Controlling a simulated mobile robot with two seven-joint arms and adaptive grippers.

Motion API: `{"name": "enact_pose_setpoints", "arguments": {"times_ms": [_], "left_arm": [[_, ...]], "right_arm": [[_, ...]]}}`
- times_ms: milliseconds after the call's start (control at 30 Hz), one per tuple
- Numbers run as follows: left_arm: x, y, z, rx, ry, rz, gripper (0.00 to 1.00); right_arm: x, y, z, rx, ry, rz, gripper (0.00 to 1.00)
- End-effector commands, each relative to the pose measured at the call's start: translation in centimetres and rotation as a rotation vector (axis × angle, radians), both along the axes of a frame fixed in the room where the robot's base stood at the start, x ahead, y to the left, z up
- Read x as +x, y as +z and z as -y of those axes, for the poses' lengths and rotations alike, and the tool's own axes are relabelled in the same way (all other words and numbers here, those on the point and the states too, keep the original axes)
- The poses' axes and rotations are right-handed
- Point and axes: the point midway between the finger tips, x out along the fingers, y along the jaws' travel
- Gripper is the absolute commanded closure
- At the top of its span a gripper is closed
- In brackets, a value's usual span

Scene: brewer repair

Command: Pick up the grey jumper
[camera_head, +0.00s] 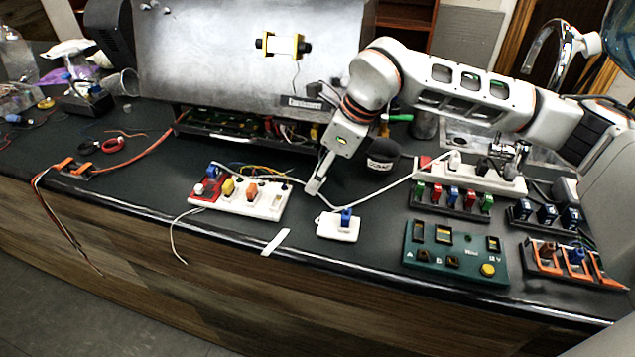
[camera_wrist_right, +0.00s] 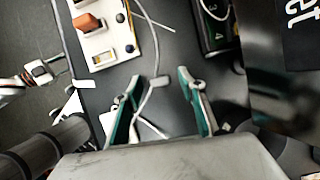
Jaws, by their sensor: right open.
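A thin light-grey lead, which I take as the grey jumper, runs in the right wrist view between my fingers, with a small grey piece (camera_wrist_right: 160,81) on it near the fingertips. In the head view a pale lead (camera_head: 268,174) runs from the white module's blue plug toward my right gripper (camera_head: 315,187). My right gripper, also in the right wrist view (camera_wrist_right: 161,77), is open, its two fingers on either side of the lead. I cannot tell whether either finger touches it. My left gripper is not in view.
The white module (camera_head: 236,207) with coloured blocks is left of the gripper. A small white block (camera_head: 327,229) with a blue plug lies in front. A black labelled cylinder (camera_head: 384,153) stands close on the right. The green control box (camera_head: 455,268) is front right. The brewer's metal panel (camera_head: 200,60) rises behind.

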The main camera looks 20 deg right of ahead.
Motion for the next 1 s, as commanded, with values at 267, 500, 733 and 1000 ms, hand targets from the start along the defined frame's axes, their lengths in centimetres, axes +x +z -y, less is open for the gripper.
{"name": "enact_pose_setpoints", "arguments": {"times_ms": [267,500,733,1000], "left_arm": [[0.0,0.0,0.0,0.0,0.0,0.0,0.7],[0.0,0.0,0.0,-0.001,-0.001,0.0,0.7],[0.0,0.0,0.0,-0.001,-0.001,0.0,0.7],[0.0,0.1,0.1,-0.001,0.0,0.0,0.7]], "right_arm": [[0.0,0.0,0.0,0.001,0.0,0.001,0.83],[0.0,0.0,0.0,0.001,0.0,0.001,0.9],[0.0,0.3,0.0,0.0,0.0,0.001,0.9],[0.1,3.2,0.0,0.002,0.0,0.004,0.9]]}}
